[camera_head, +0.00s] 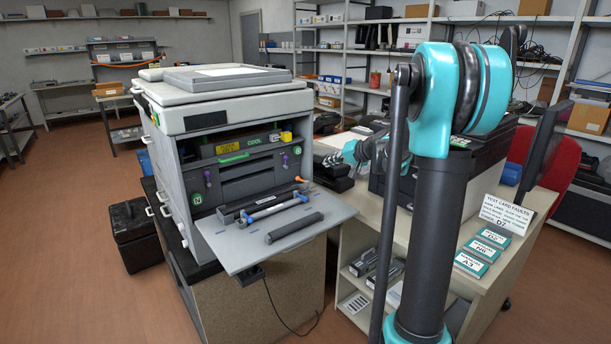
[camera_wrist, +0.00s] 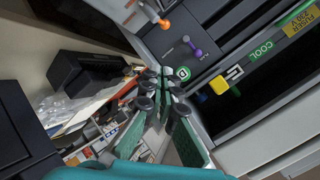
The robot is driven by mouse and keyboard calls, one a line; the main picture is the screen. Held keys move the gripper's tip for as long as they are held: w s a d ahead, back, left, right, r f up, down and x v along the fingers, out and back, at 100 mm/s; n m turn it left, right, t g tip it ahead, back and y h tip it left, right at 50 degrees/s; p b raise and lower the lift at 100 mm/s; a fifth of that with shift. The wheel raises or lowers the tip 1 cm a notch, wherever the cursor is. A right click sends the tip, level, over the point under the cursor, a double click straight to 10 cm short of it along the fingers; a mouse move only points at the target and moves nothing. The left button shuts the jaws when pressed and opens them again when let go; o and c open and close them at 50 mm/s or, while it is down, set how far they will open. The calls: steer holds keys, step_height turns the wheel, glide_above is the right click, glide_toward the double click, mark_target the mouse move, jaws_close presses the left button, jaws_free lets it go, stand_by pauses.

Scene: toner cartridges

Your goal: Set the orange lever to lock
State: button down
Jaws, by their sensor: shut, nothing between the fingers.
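The orange lever (camera_head: 302,179) shows at the right side of the open front of the grey printer (camera_head: 215,110). I cannot read a lock mark. My gripper (camera_wrist: 161,88) is shut and empty, apart from the lever, near the round green D label (camera_wrist: 183,73).
The printer's front flap (camera_head: 330,208) is folded down, with dark rollers lying on it. A yellow knob (camera_wrist: 219,86) and the green COOL label (camera_wrist: 259,50) are near the gripper. A desk with a black device (camera_head: 490,165) stands right. The floor at left is mostly open.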

steer(key=shift+w, duration=0.15)
steer(key=x, duration=1)
steer(key=shift+a+f, duration=1.05)
steer(key=shift+a, duration=0.1)
steer(key=shift+s+a+f, duration=0.2)
steer(key=shift+a+f, duration=0.05)
steer(key=shift+a, duration=0.05)
